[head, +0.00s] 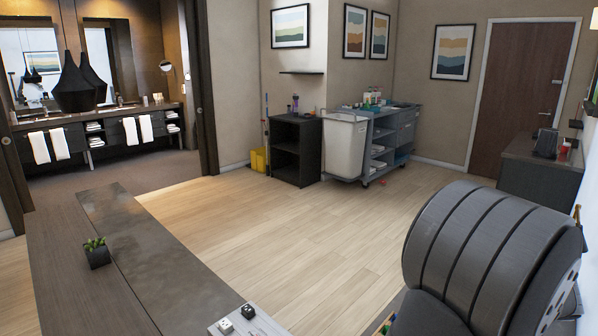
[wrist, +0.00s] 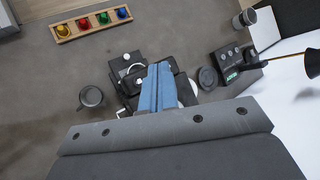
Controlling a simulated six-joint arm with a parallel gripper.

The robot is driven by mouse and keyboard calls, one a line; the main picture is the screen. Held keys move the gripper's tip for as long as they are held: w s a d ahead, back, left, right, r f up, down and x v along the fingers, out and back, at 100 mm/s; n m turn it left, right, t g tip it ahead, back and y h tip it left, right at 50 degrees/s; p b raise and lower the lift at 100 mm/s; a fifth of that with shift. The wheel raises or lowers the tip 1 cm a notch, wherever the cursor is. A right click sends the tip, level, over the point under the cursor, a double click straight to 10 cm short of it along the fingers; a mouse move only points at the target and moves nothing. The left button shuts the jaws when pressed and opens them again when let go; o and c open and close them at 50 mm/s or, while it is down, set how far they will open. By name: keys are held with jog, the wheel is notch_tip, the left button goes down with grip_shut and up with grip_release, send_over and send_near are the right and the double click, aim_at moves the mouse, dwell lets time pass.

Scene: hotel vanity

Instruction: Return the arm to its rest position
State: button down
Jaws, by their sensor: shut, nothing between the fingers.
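My gripper (wrist: 160,70) shows in the wrist view as two blue fingers side by side, closed together with nothing between them. It points over a dark grey surface, and a black object with round metal parts (wrist: 132,66) lies beyond and partly behind the fingers. I cannot tell how far above that surface the fingers are. The gripper is not seen in the head view, where a large dark grey ribbed part, possibly of my own arm, fills the lower right.
In the wrist view are a wooden holder (wrist: 92,24) with coloured domes, a dark mug (wrist: 91,97), a black clock-like device (wrist: 239,70) and a grey cup (wrist: 244,19). In the head view, a plant (head: 96,252) sits on a counter. A cart (head: 345,145) stands beyond open floor.

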notch_tip(320, 180, down, 4)
jog(key=shift+r, duration=0.25)
jog(key=shift+d+r, duration=0.1)
jog(key=shift+r, duration=0.25)
notch_tip(320, 180, down, 2)
jog(key=w+a+r+n+g+h, duration=0.2)
jog(key=a+r+n+g, duration=0.3)
jog(key=n, duration=0.5)
jog(key=w+a+r+n+g+h, duration=0.1)
jog(key=a+r+n+g+h, duration=0.15)
jog(key=r+n+g, duration=0.4)
jog(key=d+f+n+t, duration=0.1)
jog(key=d+f+n, duration=0.25)
jog(key=f, duration=0.55)
notch_tip(320, 180, up, 6)
jog(key=a+m, duration=0.1)
jog(key=a, duration=0.1)
jog(key=shift+y, duration=0.35)
